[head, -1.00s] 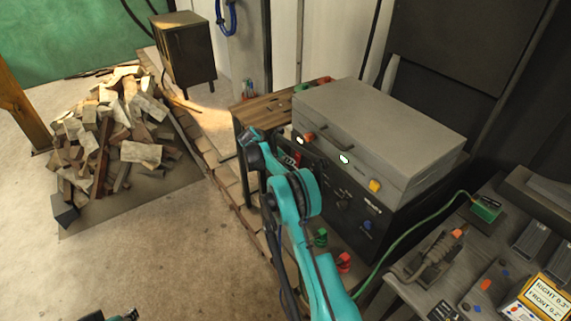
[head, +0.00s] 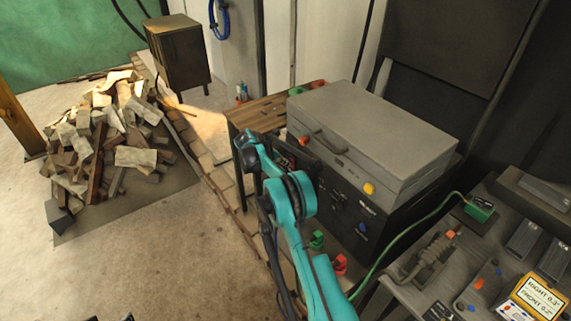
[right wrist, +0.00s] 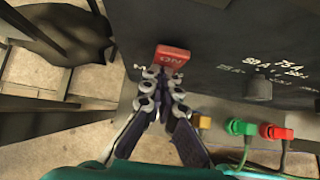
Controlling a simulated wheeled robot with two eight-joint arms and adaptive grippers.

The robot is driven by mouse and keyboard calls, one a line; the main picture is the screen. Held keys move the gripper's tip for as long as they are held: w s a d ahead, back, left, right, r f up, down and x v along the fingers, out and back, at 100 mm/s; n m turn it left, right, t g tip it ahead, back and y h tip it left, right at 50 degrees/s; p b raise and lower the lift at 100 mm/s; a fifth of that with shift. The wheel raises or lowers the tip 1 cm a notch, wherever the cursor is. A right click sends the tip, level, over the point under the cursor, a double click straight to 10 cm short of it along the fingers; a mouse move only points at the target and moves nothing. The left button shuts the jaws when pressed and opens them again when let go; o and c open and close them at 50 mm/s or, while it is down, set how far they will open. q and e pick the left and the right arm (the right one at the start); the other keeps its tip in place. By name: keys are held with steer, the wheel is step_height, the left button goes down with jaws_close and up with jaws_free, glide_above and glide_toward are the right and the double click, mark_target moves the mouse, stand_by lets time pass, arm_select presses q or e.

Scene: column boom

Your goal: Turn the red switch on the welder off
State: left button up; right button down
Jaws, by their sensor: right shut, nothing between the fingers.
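The welder (head: 352,212) is a dark box with knobs and white lettering, under a grey case (head: 375,125). Its red switch (right wrist: 172,57) shows in the right wrist view with upside-down "ON" lettering. My right gripper (right wrist: 163,78) is shut and empty, its fingertips at the switch's lower edge; I cannot tell whether they touch it. In the head view my teal right arm reaches to the welder's front and mostly hides gripper and switch. No lit lamps show on the grey case. Dark tips at the bottom left edge may be my left gripper (head: 112,318).
Green and red plugs (right wrist: 242,128) with cables sit low on the welder front. A bench (head: 405,292) with tools and a yellow-framed sign (head: 540,297) stands at the right. A wood pile (head: 110,140) lies left. The floor between is clear.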

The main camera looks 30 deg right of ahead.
arm_select(q)
steer(key=shift+r, duration=0.1)
arm_select(e)
steer(key=shift+d+r, duration=0.15)
steer(key=shift+r, duration=0.15)
